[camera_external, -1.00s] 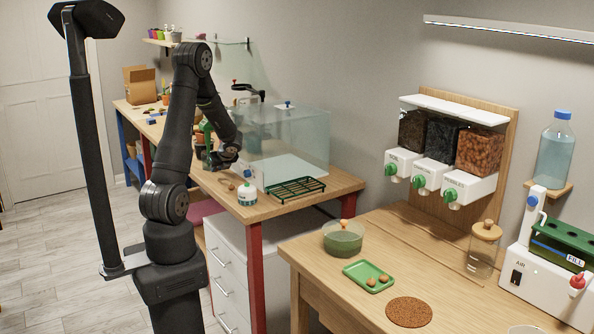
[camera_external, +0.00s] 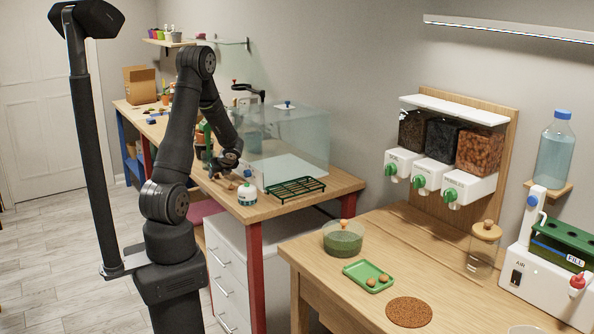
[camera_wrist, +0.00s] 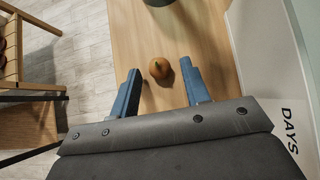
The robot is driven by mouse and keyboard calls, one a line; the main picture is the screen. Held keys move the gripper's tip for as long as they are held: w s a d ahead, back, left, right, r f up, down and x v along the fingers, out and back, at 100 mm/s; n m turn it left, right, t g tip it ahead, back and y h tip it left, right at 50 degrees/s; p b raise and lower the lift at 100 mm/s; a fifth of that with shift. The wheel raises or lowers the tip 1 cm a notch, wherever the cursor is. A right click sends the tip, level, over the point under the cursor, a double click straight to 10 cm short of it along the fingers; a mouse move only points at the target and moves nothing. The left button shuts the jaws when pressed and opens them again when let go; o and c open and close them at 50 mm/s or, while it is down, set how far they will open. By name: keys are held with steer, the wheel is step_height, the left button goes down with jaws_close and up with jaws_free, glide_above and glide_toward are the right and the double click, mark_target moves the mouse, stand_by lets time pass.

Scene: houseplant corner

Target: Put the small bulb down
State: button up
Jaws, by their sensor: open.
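A small round brown bulb (camera_wrist: 160,68) lies on the bare wood of the back table (camera_wrist: 135,25) in the wrist view. My gripper (camera_wrist: 160,85) is open, with one blue finger on each side. The bulb is between and slightly beyond the fingertips, with gaps on both sides, so neither finger touches it. In the external view my gripper (camera_external: 226,165) is low over the near left part of the back table, beside the glass tank (camera_external: 290,145).
A white and green timer (camera_external: 247,195) and a green wire rack (camera_external: 295,189) stand close to my gripper. On the front table are a green tray (camera_external: 356,268) with two small bulbs, a green-filled bowl (camera_external: 343,240) and a cork mat (camera_external: 408,311).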

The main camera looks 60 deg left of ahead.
steer(key=v, duration=1.2)
steer(key=shift+r, duration=0.15)
steer(key=shift+s, duration=0.1)
steer(key=shift+a, duration=0.1)
steer(key=x, duration=1.2)
steer(key=shift+r, duration=1.15)
steer(key=shift+f, duration=0.1)
